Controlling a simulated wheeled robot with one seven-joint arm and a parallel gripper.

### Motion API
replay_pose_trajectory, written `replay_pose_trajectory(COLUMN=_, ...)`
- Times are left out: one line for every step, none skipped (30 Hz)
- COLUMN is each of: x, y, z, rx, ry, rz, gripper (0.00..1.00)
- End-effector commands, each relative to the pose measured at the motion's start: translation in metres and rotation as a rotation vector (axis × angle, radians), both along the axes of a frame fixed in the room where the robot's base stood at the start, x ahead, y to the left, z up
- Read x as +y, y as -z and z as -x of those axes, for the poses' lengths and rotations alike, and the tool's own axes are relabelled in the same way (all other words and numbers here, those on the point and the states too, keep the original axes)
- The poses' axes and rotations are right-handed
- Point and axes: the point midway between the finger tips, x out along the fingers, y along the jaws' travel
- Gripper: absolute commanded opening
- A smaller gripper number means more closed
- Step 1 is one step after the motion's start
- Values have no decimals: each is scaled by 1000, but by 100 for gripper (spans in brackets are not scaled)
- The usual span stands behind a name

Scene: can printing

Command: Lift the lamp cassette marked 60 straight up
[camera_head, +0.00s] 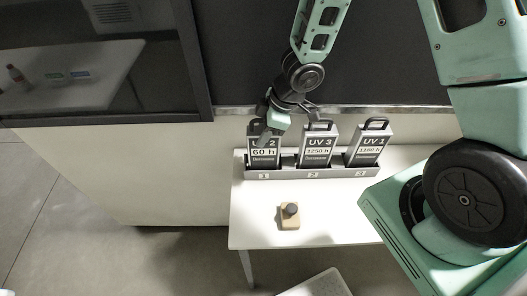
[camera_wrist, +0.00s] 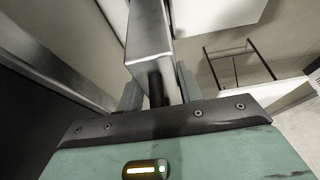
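The lamp cassette marked UV 2, 60 h (camera_head: 264,154) stands upright in the left slot, slot 1, of a grey rack (camera_head: 312,174) on a white table. My gripper (camera_head: 268,128) is at its top and hides part of the handle and label. In the wrist view, the cassette's grey body (camera_wrist: 150,45) and dark handle (camera_wrist: 155,88) show between my two fingers (camera_wrist: 160,90). The fingers stand apart on either side of the handle, with a narrow gap seeming to show. Contact at the fingertips is hidden.
Cassettes UV 3, 1250 h (camera_head: 315,152) and UV 1 (camera_head: 367,150) stand in slots 2 and 3, close to the right. A wooden block with a dark knob (camera_head: 289,214) sits on the white table (camera_head: 253,224) in front. A dark panel (camera_head: 400,70) rises behind the rack.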

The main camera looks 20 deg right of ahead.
Motion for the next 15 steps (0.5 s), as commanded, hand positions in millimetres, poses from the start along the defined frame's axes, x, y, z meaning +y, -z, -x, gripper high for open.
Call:
replay_pose_trajectory(x=0, y=0, z=0, rx=0, ry=0, rz=0, gripper=0)
replay_pose_trajectory(x=0, y=-1, z=0, rx=-2, ry=-1, rz=0, gripper=0)
replay_pose_trajectory(x=0, y=-1, z=0, rx=-2, ry=-1, rz=0, gripper=0)
replay_pose_trajectory(x=0, y=-1, z=0, rx=-2, ry=-1, rz=0, gripper=0)
replay_pose_trajectory(x=0, y=-1, z=0, rx=-2, ry=-1, rz=0, gripper=0)
replay_pose_trajectory(x=0, y=-1, z=0, rx=-2, ry=-1, rz=0, gripper=0)
replay_pose_trajectory(x=0, y=-1, z=0, rx=-2, ry=-1, rz=0, gripper=0)
replay_pose_trajectory(x=0, y=-1, z=0, rx=-2, ry=-1, rz=0, gripper=0)
replay_pose_trajectory(x=0, y=-3, z=-1, rx=-2, ry=-1, rz=0, gripper=0)
replay_pose_trajectory(x=0, y=-5, z=0, rx=-2, ry=-1, rz=0, gripper=0)
replay_pose_trajectory(x=0, y=-8, z=0, rx=-2, ry=-1, rz=-1, gripper=0)
replay_pose_trajectory(x=0, y=-12, z=0, rx=-2, ry=-1, rz=-1, gripper=0)
replay_pose_trajectory(x=1, y=-17, z=-1, rx=-2, ry=-1, rz=-2, gripper=0)
replay_pose_trajectory(x=0, y=-22, z=-1, rx=-2, ry=-1, rz=-2, gripper=0)
replay_pose_trajectory(x=0, y=-30, z=-1, rx=-3, ry=0, rz=-2, gripper=0)
